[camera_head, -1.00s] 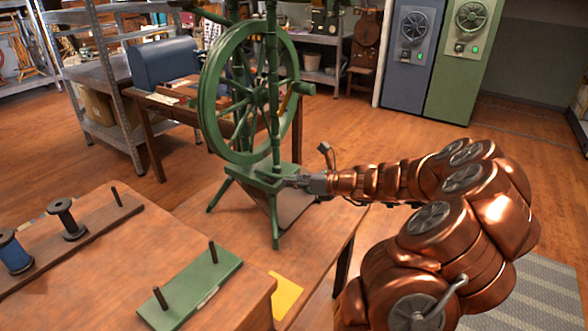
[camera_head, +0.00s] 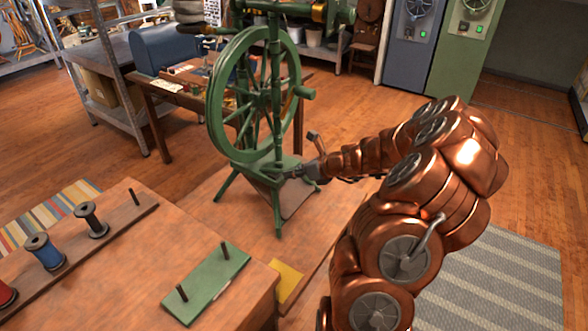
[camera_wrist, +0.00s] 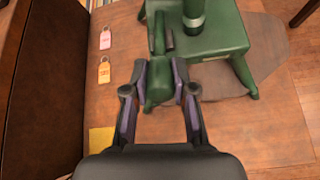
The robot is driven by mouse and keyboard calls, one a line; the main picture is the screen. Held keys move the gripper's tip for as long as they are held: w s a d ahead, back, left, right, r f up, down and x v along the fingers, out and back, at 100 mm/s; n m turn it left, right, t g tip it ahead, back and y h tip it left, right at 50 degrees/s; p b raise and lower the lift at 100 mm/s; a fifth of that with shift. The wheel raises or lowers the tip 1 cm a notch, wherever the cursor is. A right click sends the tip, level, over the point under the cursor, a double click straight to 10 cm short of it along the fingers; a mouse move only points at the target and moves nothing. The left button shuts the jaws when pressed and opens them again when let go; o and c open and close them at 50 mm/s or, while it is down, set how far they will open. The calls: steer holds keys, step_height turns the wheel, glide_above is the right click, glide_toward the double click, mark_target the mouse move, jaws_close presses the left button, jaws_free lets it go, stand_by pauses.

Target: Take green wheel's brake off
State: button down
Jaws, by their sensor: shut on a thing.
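The green spinning wheel (camera_head: 214,112) stands on the wooden table, its legs splayed and its big spoked wheel upright. My gripper (camera_head: 288,174) reaches in from the right at the wheel's green base. In the wrist view my gripper (camera_wrist: 163,92) is shut on a green lever-like part (camera_wrist: 157,84), which looks like the brake; a finger pad presses on each side of it. The green base (camera_wrist: 222,38) and the foot of a post show just beyond it. In the head view the gripped part is mostly hidden by the fingers.
A green board with two pegs (camera_head: 208,285) and a rack with a blue spool (camera_head: 46,256) are on the near table. A yellow card (camera_head: 287,281) lies near the wheel. Pink (camera_wrist: 105,38) and orange tags (camera_wrist: 104,71) lie left of my gripper.

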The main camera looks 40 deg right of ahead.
stand_by(0.4)
steer(key=c, duration=0.9)
jaws_free()
steer(key=shift+c, duration=0.2)
steer(key=shift+r, duration=0.1)
steer(key=v, duration=1.2)
steer(key=shift+a, duration=0.1)
